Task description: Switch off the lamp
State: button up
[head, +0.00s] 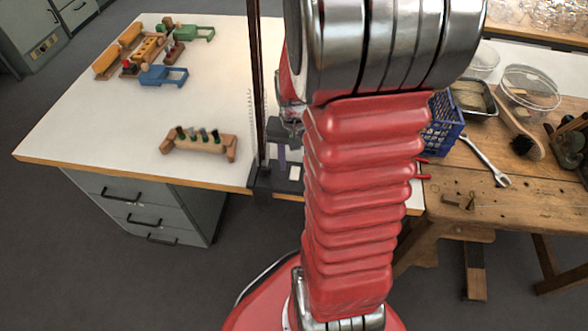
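I cannot clearly make out a lamp in the head view. A dark upright post (257,80) rises from a dark base (275,183) at the front edge of the white table, left of my red arm. A small pale square (295,172) shows on or beside that base; I cannot tell whether it is a switch. My arm covers what is right of the post, and the post's top is cut off by the frame.
The white table (85,130) holds a wooden block with dark pegs (198,141) and several coloured wooden pieces at the back. At right, a wooden workbench (540,195) carries a blue crate (445,124), a wrench (485,160), a brush (522,135) and clear bowls.

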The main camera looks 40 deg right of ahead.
aim_at(295, 175)
jog(key=shift+f, duration=1.7)
grip_shut()
jog(key=shift+d, duration=0.1)
jog(key=shift+w+d+g+y, duration=0.15)
jog(key=shift+g+y, duration=0.35)
jog(key=shift+y, duration=0.05)
jog(key=shift+w+d+g+y, duration=0.1)
jog(key=shift+d+g+y, duration=0.05)
jog(key=shift+g+y, duration=0.4)
grip_release()
jog(key=shift+r, duration=0.1)
